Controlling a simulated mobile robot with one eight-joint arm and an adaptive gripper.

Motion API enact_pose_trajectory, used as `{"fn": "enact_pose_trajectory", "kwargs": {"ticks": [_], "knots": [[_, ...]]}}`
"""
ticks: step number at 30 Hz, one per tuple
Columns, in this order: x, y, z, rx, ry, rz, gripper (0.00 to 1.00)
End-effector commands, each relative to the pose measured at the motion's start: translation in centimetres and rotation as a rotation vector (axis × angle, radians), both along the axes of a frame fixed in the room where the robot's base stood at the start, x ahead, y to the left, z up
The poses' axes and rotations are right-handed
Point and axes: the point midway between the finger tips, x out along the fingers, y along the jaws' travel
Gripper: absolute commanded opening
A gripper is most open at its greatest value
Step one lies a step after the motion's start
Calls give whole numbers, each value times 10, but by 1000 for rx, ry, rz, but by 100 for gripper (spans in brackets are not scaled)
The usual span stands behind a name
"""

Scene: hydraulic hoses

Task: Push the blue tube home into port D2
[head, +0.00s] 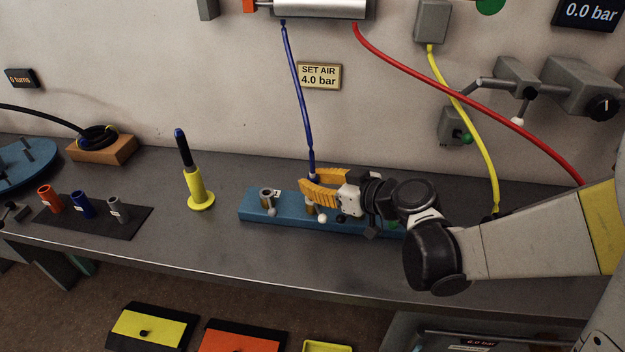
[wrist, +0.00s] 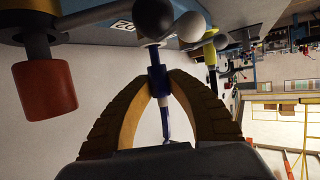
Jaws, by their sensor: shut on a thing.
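The blue tube (head: 298,95) hangs from the silver cylinder on the wall down to the blue port block (head: 256,216) on the bench. My gripper (head: 310,182) is shut on the blue tube near its lower end, above the block. In the wrist view, my yellow fingers (wrist: 165,82) close around the blue tube (wrist: 154,62), whose end points at the block beside a black ball. A white label (wrist: 122,25) shows on the block, too small to read surely. Port D2 itself is hidden by my fingers and the ball; I cannot tell how deep the tube sits.
A red hose (head: 450,88) and a yellow hose (head: 462,110) run behind my arm. A yellow stand (head: 198,188) with a dark tool is left of the block. Coloured sleeves stand on a black mat (head: 125,217). The bench between stand and block is clear.

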Motion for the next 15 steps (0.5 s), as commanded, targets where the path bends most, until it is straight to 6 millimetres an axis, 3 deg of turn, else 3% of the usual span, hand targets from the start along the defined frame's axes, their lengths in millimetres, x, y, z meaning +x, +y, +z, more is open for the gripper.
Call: {"fn": "enact_pose_trajectory", "kwargs": {"ticks": [9, 10, 12, 15], "knots": [[0, 0, -9, 0, 0, 0, 0], [0, 0, -8, 0, 0, 0, 25], [0, 0, -8, 0, 0, 0, 44], [0, 0, -8, 0, 0, 0, 44]]}}
